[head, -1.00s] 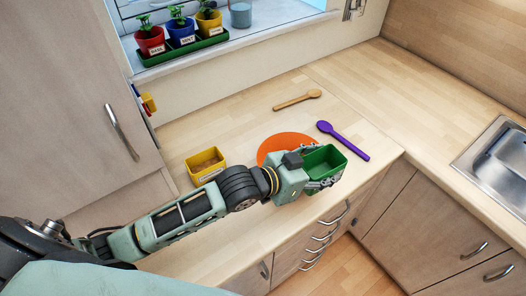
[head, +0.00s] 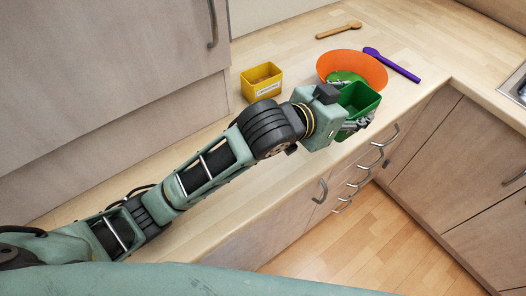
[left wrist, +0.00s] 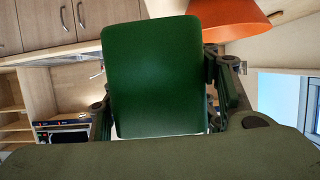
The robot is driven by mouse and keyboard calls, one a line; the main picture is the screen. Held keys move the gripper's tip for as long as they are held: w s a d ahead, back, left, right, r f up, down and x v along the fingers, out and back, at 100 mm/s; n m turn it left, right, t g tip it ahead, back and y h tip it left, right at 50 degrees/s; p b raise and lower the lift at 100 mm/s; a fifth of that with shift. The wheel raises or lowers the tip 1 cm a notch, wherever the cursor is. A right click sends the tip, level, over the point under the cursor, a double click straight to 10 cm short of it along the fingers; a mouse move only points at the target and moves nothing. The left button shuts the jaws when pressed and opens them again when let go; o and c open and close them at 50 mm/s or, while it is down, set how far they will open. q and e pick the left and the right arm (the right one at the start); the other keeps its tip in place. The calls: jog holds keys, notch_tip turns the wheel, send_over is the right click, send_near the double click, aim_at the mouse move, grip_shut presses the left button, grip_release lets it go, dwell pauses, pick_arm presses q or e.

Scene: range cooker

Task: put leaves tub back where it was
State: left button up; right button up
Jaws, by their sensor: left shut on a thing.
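The leaves tub is a green open box (head: 362,98) in the head view, beside the near right side of the orange bowl. My left gripper (head: 352,122) is shut on it, and the tub is held near the counter's front edge. In the left wrist view the tub (left wrist: 155,78) fills the middle, with a finger on each side. I cannot tell from the head view whether its base touches the counter. The orange bowl (head: 372,69) has green stuff inside. My right gripper is not in view.
A yellow tub (head: 262,82) with brown contents stands left of the bowl. A wooden spoon (head: 338,30) and a purple spoon (head: 392,65) lie behind and right. The counter (head: 290,48) is clear between the yellow tub and wooden spoon.

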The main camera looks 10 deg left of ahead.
pick_arm(q)
jog(key=a+f, duration=0.2)
jog(key=a, duration=0.1)
jog(key=w+a+f+p, duration=0.1)
jog(key=a+f, duration=0.1)
jog(key=a, duration=0.2)
jog(key=w+a+f, duration=0.1)
jog(key=a+f, duration=0.1)
jog(key=a, duration=0.1)
jog(key=shift+a+f+p, duration=0.2)
jog(key=shift+f+p, duration=0.1)
jog(key=shift+p, duration=0.1)
jog(key=shift+w+a+f, duration=0.1)
jog(key=shift+a+f, duration=0.05)
jog(key=shift+a, duration=0.1)
jog(key=shift+f, duration=0.3)
notch_tip(320, 180, down, 3)
jog(key=shift+f+p, duration=0.15)
jog(key=shift+p, duration=0.2)
jog(key=shift+f, duration=0.35)
jog(key=o, duration=1.2)
jog(key=shift+c, duration=0.2)
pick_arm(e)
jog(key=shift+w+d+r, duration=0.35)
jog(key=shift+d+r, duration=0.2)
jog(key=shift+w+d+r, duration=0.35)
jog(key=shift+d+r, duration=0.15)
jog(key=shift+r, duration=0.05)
